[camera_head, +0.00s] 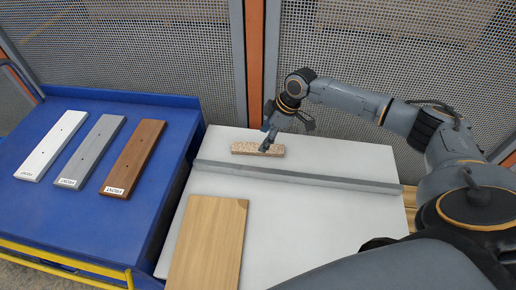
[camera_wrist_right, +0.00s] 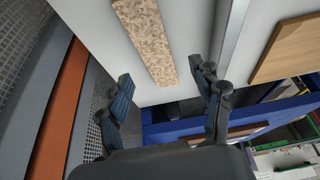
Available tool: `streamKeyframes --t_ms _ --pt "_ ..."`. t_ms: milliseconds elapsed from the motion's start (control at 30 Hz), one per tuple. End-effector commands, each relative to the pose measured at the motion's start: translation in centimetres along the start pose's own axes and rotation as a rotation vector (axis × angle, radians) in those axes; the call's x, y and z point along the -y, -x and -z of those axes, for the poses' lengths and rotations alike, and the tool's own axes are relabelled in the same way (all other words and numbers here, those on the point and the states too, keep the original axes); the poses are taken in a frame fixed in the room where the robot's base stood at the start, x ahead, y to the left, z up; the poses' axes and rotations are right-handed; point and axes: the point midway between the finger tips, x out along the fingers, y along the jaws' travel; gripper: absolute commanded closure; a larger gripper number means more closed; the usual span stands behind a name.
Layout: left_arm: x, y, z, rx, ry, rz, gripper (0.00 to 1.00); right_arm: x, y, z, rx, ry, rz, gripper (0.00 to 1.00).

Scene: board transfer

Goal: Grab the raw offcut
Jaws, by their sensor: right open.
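The raw offcut (camera_head: 245,148) is a short speckled, tan chipboard strip. It lies flat on the white tabletop (camera_head: 318,223), behind the long grey rail. My right gripper (camera_head: 268,142) is over the strip's right part, and its dark fingers hide some of it. The right wrist view also shows the offcut (camera_wrist_right: 147,38), with its lower end near the gap between the open fingers of my right gripper (camera_wrist_right: 162,78). Nothing is held between them. Whether a finger touches the strip I cannot tell. My left gripper is not in view.
The grey rail (camera_head: 300,177) crosses the table in front of the offcut. A wooden board (camera_head: 207,243) lies nearer. White (camera_head: 51,146), grey (camera_head: 91,150) and brown (camera_head: 134,157) boards lie on a blue surface (camera_head: 102,111) at left. Mesh panels (camera_head: 352,72) stand behind.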

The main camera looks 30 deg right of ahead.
Motion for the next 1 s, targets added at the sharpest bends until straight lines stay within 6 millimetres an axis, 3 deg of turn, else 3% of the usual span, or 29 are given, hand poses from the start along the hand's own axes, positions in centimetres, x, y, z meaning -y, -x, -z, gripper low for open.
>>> streamKeyframes --t_ms 133,400,667,967,1000 --pt "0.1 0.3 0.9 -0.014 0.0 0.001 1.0 -0.1 -1.4 0.2 0.001 -0.001 0.001 0.34" --pt "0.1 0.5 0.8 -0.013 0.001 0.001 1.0 -0.5 -5.0 0.2 0.0 -0.002 0.0 0.34" --pt "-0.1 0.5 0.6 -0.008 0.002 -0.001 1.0 -0.5 -5.3 0.2 0.0 -0.001 0.0 0.34" --pt "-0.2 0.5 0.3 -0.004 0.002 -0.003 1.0 -0.5 -5.3 0.2 0.0 -0.001 0.0 0.91" --pt "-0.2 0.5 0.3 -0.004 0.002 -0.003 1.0 -0.5 -5.3 0.2 0.0 -0.001 0.0 0.94"
